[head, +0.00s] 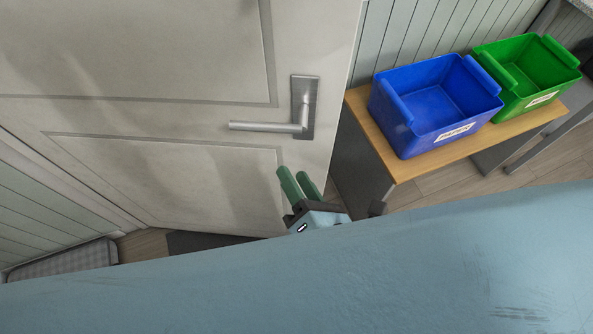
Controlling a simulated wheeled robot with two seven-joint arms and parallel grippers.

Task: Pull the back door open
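The pale panelled door (150,130) fills the left half of the head view. Its silver lever handle (268,127) is near the door's right edge, on an upright plate, with the lever pointing left and about level. My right gripper (293,175) has two green fingers pointing up toward the door. They are apart with nothing between them. The gripper is below the handle, not touching it. From this view I cannot tell whether the door stands ajar. My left gripper is not in view.
A wooden-topped bench (403,170) stands right of the door, bearing a blue bin (400,110) and a green bin (515,75). A dark mat (205,241) lies at the door's foot. A grey checked item (65,262) lies at lower left. My blue body hides the foreground.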

